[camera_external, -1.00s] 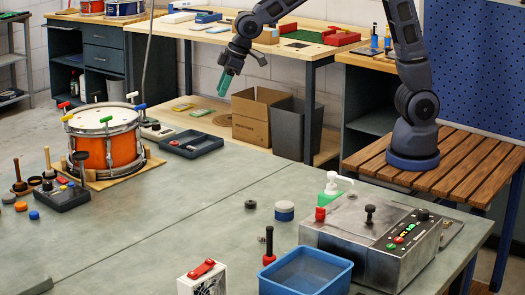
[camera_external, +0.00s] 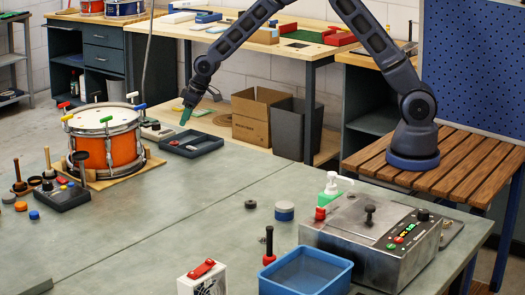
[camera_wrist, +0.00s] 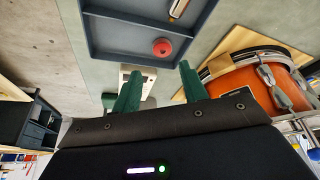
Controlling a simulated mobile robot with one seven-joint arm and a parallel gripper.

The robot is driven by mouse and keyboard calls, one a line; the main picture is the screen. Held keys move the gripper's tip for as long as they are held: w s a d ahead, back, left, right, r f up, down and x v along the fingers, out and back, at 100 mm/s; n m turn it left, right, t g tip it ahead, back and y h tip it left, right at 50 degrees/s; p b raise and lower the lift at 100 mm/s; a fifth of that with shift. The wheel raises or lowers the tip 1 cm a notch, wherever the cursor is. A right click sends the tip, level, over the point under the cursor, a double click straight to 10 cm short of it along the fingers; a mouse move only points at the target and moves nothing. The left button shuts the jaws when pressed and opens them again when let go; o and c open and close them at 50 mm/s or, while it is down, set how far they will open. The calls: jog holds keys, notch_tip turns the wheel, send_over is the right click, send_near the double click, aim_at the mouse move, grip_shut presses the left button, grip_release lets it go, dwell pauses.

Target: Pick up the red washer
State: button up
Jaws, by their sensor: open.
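The red washer (camera_wrist: 162,47) is a small round red piece lying in a dark grey-blue tray (camera_wrist: 115,58) in the wrist view. In the external view the tray (camera_external: 207,151) sits at the far edge of the bench, right of the orange drum; a small reddish spot in it may be the washer. My gripper (camera_wrist: 158,72) has green fingers, spread apart with nothing between them. In the external view my gripper (camera_external: 185,117) is above the tray's back left, pointing down. The washer is beyond the fingertips, not touched by them.
The orange drum (camera_external: 122,148) with upright coloured keys stands left of the tray; its rim shows close on the right in the wrist view. A white-faced device (camera_external: 152,131) is behind the tray. The bench middle is mostly clear. A blue bin (camera_external: 305,275) and metal machine (camera_external: 345,245) stand at front right.

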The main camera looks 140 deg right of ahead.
aim_at(175, 142)
jog(key=shift+w+x, duration=0.2)
jog(key=shift+x, duration=4.4)
jog(key=shift+d, duration=0.1)
jog(key=c, duration=0.7)
jog(key=shift+c, duration=0.2)
